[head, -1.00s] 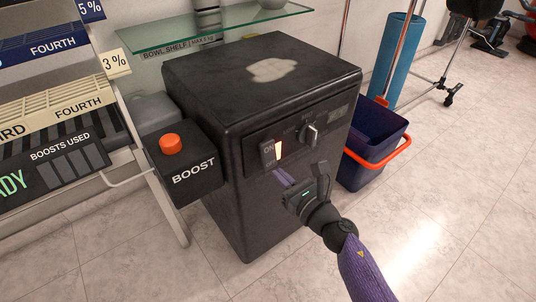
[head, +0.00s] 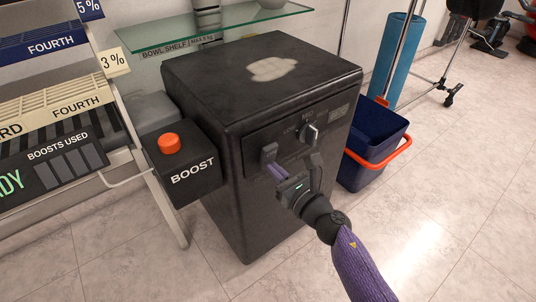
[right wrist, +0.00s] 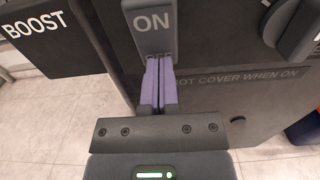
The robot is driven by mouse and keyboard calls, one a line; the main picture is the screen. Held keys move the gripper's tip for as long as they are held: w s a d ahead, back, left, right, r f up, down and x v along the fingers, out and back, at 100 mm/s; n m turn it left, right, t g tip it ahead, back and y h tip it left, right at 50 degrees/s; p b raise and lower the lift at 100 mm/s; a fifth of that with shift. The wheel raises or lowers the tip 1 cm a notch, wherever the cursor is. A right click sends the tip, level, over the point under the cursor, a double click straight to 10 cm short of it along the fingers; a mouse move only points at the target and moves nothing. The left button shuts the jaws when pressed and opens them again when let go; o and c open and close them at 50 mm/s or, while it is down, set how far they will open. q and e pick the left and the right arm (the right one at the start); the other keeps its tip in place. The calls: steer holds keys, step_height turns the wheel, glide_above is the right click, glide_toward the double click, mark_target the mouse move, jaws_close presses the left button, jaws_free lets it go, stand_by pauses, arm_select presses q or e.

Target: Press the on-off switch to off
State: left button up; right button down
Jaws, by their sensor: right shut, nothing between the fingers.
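The on-off switch (head: 268,153) is a grey rocker on the front of the black filter box (head: 240,185). It shows no orange light. In the right wrist view the switch (right wrist: 153,30) carries the word ON on its upper part. My right gripper (head: 272,168) is shut and empty, with its purple fingers pointing at the switch. In the right wrist view its fingertips (right wrist: 160,62) are at the switch's lower end and appear to touch it. They hide part of that end. My left gripper is not in view.
A round knob (head: 309,133) sits right of the switch. A BOOST box (head: 185,180) with an orange button (head: 169,143) stands at the left. A glass shelf (head: 215,32) is behind the box. A dark blue bucket (head: 372,150) stands at the right. Floor in front is clear.

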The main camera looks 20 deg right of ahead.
steer(key=v, duration=0.7)
steer(key=shift+p, duration=0.4)
